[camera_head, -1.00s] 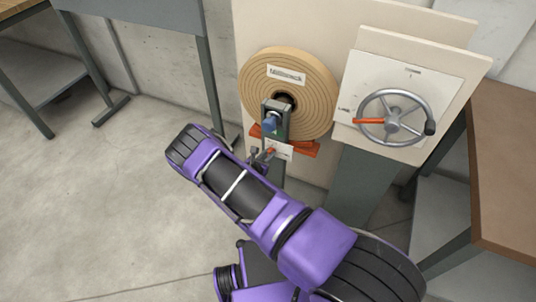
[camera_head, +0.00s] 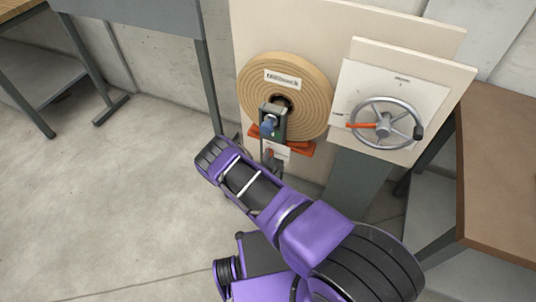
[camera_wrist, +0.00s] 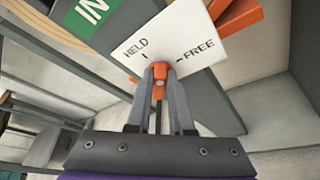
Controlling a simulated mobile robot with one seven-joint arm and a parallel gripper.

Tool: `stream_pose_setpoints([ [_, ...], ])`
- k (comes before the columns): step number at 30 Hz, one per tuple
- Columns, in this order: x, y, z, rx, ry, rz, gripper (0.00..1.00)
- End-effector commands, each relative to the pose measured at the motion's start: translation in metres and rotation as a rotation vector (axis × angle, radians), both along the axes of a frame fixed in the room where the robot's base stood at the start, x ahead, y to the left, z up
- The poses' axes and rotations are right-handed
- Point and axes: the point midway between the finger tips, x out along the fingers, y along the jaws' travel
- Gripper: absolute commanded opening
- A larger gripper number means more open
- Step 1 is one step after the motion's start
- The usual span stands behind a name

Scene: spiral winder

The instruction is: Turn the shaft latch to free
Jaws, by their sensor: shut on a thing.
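The shaft latch (camera_wrist: 160,76) is a small orange lever at the lower edge of a white plate (camera_wrist: 190,33) marked HELD and FREE. HELD is on the left of the plate and FREE on the right. My gripper (camera_wrist: 160,78) is shut on the latch, with one finger on each side. The fingers hide part of the latch, so which mark it points to is hard to tell. In the head view the white plate (camera_head: 281,151) hangs below the wound roll, and my gripper (camera_head: 268,159) reaches up to it from below.
The tan wound roll (camera_head: 310,97) and a dark shaft block with a blue knob (camera_head: 268,126) are just above. A grey handwheel (camera_head: 384,129) with an orange pointer stands to the right. A brown-topped table (camera_head: 500,160) is at the right. Floor at the left is clear.

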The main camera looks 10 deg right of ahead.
Motion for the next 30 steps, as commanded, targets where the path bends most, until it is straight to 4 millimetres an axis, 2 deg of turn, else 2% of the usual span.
stream_pose_setpoints([
  [18,0.000,-0.006,-0.009,0.454,-0.338,0.000,0.00],
  [30,0.001,-0.006,-0.011,0.632,-0.465,0.001,0.00],
])
